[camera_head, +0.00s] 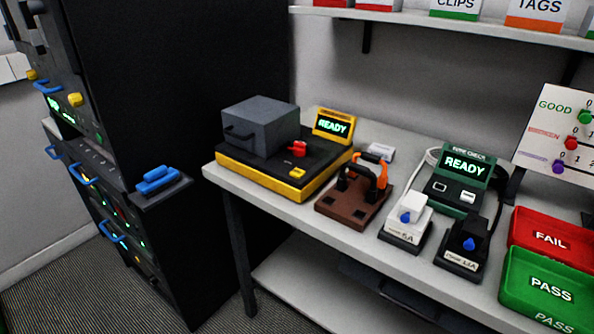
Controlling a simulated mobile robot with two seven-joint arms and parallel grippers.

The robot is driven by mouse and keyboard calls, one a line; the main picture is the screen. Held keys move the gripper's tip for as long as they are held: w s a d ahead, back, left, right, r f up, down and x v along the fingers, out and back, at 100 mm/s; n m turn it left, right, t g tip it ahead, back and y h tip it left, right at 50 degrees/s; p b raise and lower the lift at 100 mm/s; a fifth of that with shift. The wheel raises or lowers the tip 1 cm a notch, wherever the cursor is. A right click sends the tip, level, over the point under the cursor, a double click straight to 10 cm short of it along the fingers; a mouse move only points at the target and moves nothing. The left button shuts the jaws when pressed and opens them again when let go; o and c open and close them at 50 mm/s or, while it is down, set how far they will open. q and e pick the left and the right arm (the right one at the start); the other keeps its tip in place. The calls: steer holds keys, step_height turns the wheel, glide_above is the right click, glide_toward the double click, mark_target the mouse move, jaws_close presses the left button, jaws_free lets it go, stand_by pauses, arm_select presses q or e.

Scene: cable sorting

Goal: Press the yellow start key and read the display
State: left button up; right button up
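A black and yellow tester (285,178) stands at the left end of the white bench. A grey box with a dark handle (262,127) sits on its back left. A small yellow key (297,172) is on its top near the front right, with a red lever-like part (299,149) behind it. Its yellow-framed display (333,125) reads READY in green. A second, green unit labelled FUSE CHECK has a display (465,165) that also reads READY. Neither gripper is in view.
A brown block (345,208) with an orange and black part, a white plug unit (404,228) and a black one (462,247) stand right of the tester. Red FAIL (545,222) and green PASS (515,283) trays are at right. A tall dark rack (215,70) stands left.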

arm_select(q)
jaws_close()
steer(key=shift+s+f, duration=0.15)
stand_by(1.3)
